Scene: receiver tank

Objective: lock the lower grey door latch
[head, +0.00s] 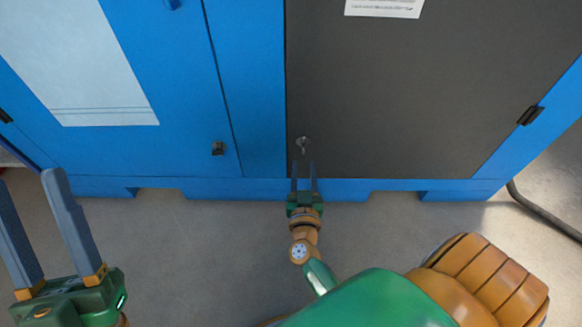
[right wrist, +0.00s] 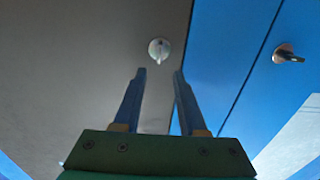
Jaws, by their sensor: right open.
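The lower grey door latch (head: 303,143) is a small silver knob near the lower left corner of the dark grey door (head: 420,90). In the right wrist view the latch (right wrist: 159,49) is round with a raised grip that points roughly downward in the picture. My right gripper (head: 303,166) is open, its fingers aimed at the latch, which shows beyond the fingertips. The fingers (right wrist: 160,72) look apart from the latch, with nothing between them. My left gripper (head: 25,180) is open and empty at the left, away from the grey door.
A blue door (head: 180,100) with its own dark latch (head: 218,148) stands to the left; that latch shows in the right wrist view (right wrist: 288,56). A black hinge (head: 530,115) is at the grey door's right edge. Grey floor (head: 200,240) lies in front; a dark hose (head: 545,212) is at right.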

